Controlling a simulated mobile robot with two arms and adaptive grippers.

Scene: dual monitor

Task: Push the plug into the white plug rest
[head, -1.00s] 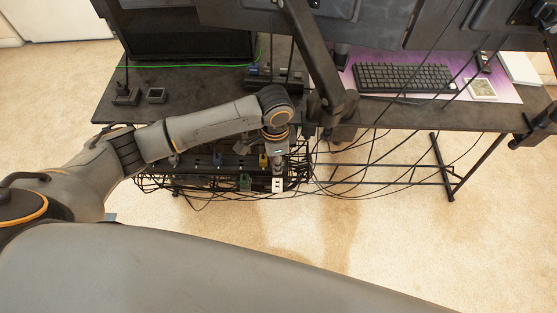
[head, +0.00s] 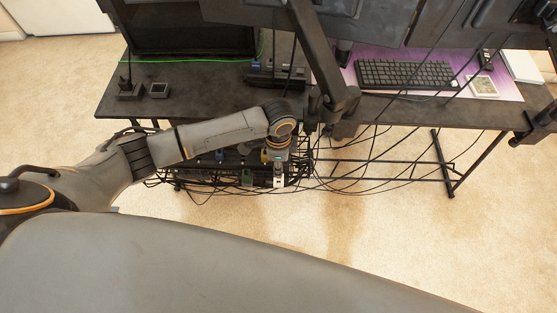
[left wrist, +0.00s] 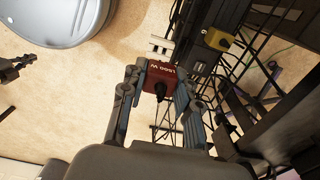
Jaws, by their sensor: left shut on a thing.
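My left gripper (left wrist: 157,80) is shut on a red plug (left wrist: 166,72) with white lettering and a black cable end. The white plug rest (left wrist: 160,45) has dark slots and lies just beyond the plug in the left wrist view. The plug's far edge is close to the rest; I cannot tell whether they touch. The red plug is hard to make out there. My right gripper is not in view.
A yellow plug (left wrist: 218,40) sits on the dark rail beside the rest. A wire cable tray (left wrist: 262,75) with loose black cables runs along the desk (head: 210,105). A keyboard (head: 405,74) is at the right. The carpet (head: 350,230) in front is clear.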

